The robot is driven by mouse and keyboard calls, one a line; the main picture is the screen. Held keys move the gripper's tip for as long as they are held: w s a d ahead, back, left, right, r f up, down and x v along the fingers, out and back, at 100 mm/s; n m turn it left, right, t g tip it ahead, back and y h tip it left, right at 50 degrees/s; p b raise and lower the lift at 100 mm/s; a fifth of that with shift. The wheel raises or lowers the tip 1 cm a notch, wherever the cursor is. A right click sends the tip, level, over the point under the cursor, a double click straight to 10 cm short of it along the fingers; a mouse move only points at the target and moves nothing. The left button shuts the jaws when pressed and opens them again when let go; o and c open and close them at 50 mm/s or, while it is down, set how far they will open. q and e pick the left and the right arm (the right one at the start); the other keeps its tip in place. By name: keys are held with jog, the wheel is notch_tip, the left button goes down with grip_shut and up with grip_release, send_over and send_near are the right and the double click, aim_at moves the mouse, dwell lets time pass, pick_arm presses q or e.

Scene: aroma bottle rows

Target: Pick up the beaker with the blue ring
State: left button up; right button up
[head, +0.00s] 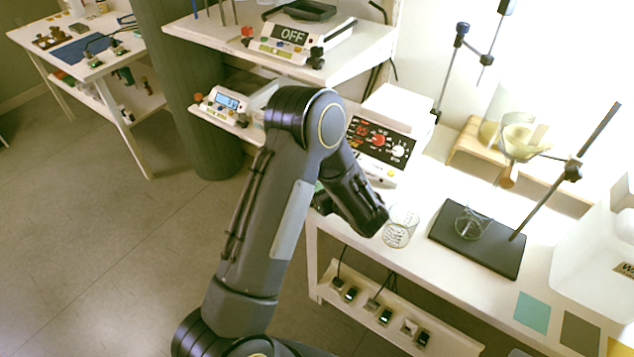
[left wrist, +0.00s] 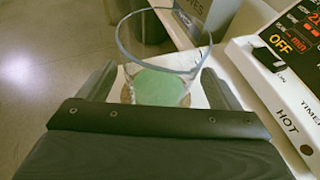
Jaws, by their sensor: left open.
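In the left wrist view a clear glass beaker (left wrist: 188,62) with a blue-grey rim stands ahead of my left gripper (left wrist: 158,85). The fingers are open, one on each side of its lower part; I cannot tell whether they touch it. A green round patch shows through the glass. In the head view my arm hides this beaker and most of the gripper. Another clear beaker (head: 400,228) with dark markings stands on the table right of my wrist; no blue ring can be made out on it. My right gripper is not in view.
A white hot plate (head: 380,140) stands close beside the gripper and also shows in the left wrist view (left wrist: 285,70). A black stand base (head: 480,238) holds a small glass vessel (head: 472,222). A box marked gloves (left wrist: 205,18) is behind the beaker. Open floor lies left.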

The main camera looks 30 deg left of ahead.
pick_arm(q)
jog(key=shift+x, duration=0.9)
jog(key=shift+c, duration=0.4)
jog(key=c, duration=1)
jog(key=shift+c, duration=0.4)
jog(key=shift+r, duration=0.15)
